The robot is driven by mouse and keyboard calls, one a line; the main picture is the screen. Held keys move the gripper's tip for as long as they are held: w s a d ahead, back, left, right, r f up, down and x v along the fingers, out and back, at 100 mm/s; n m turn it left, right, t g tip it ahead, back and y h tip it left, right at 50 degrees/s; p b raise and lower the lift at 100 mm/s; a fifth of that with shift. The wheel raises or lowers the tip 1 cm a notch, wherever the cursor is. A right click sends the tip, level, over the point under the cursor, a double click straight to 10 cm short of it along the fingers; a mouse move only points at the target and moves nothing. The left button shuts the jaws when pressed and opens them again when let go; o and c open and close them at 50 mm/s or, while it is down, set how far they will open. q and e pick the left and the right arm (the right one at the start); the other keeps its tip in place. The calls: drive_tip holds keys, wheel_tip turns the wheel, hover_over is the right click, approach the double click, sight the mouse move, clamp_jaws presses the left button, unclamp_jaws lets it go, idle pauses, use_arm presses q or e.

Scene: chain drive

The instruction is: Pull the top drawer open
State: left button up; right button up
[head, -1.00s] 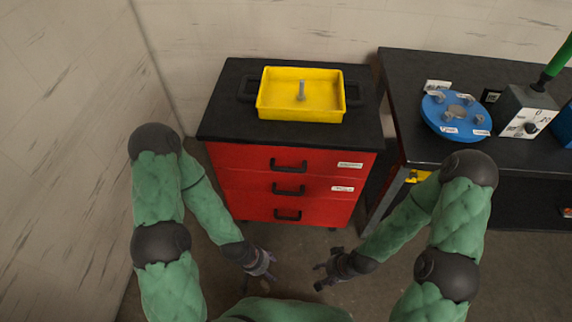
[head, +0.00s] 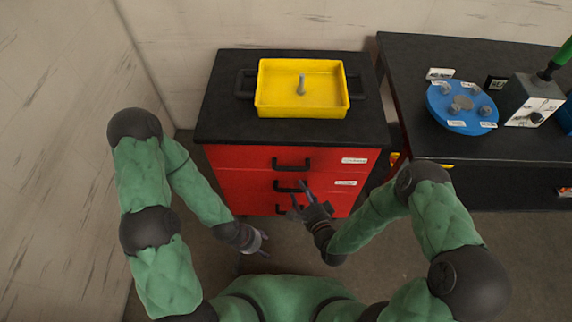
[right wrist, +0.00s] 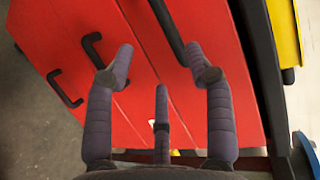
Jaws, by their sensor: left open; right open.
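The red cabinet has a top drawer (head: 235,158) with a black bar handle (head: 291,168) and a white label at its right. The top drawer looks shut. My right gripper (head: 302,198) is open and empty, in front of the lower drawers and below the top handle in the head view. In the right wrist view my open fingers (right wrist: 160,70) point at the red fronts, and the top handle (right wrist: 167,28) shows just beyond them, with a visible gap. My left gripper (head: 262,244) is open and empty, low in front of the cabinet's left side.
A yellow tray (head: 275,108) with an upright grey bolt sits on the black cabinet top (head: 222,120). A black table (head: 425,145) at the right holds a blue disc (head: 450,122) and a grey box. Floor is free in front of the cabinet.

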sight(290, 170)
drive_tip(key=b+x, duration=0.1)
drive_tip(key=x, duration=0.2)
drive_tip(key=b+x, duration=0.1)
drive_tip(key=x, duration=0.3)
drive_tip(key=b+x, duration=0.1)
drive_tip(key=x, duration=0.2)
drive_tip(key=shift+w+a+r, duration=0.3)
drive_tip(key=shift+w, duration=0.05)
drive_tip(key=shift+c, duration=0.3)
clamp_jaws()
